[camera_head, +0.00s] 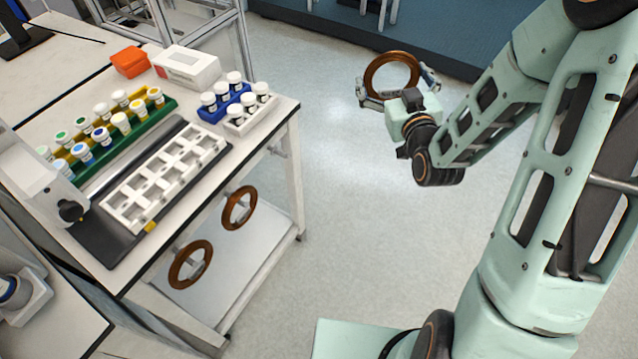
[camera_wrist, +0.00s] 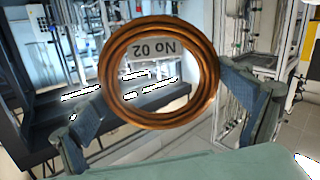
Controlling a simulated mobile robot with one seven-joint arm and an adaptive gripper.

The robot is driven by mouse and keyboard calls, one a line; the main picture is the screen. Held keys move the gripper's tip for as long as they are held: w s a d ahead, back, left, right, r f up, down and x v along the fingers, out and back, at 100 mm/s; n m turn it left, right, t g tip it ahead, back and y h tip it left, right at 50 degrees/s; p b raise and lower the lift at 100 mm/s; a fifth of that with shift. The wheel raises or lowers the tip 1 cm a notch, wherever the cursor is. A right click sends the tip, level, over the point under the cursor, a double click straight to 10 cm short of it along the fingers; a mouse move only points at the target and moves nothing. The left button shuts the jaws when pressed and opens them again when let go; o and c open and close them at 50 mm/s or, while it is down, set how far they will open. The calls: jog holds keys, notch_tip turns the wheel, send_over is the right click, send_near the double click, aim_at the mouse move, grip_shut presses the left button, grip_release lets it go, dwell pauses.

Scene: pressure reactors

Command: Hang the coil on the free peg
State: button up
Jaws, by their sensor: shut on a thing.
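My gripper (camera_head: 394,86) is shut on a copper-brown coil (camera_head: 392,56) and holds it out over the open floor, right of the bench. In the wrist view, the coil (camera_wrist: 118,76) sits between the two fingers (camera_wrist: 160,112), its ring facing the camera. A tag reading "No 02", upside down, shows inside the ring. Two similar coils, one nearer (camera_head: 178,265) and one farther (camera_head: 228,210), hang on the bench's side. A short pale piece (camera_head: 281,150) juts out near the far corner and looks like a bare peg; its tip is too small to make out.
The white bench (camera_head: 262,124) carries vial racks (camera_head: 125,145), a white tray (camera_head: 160,180), a white box (camera_head: 187,67) and an orange box (camera_head: 130,61). A lower shelf (camera_head: 235,272) lies beneath the hanging coils. The floor (camera_head: 350,200) between bench and arm is clear.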

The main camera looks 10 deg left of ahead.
jog(key=s+a+f+n+g+y+b, duration=0.2)
jog(key=s+a+f+b, duration=0.25)
jog(key=f, duration=0.35)
jog(key=s+a+f+n+g+y+b, duration=0.3)
jog(key=a+f+b, duration=0.25)
jog(key=f, duration=0.35)
jog(key=s+a+f+n+g+y+b, duration=0.2)
jog(key=s+a+f+b, duration=0.1)
jog(key=a+f+b, duration=0.4)
jog(key=s+a+x, duration=0.1)
jog(key=x, duration=0.8)
jog(key=shift+s+a+f, duration=0.2)
jog(key=shift+a+f, duration=0.05)
jog(key=shift+f, duration=0.1)
jog(key=o, duration=1)
jog(key=shift+c, duration=0.2)
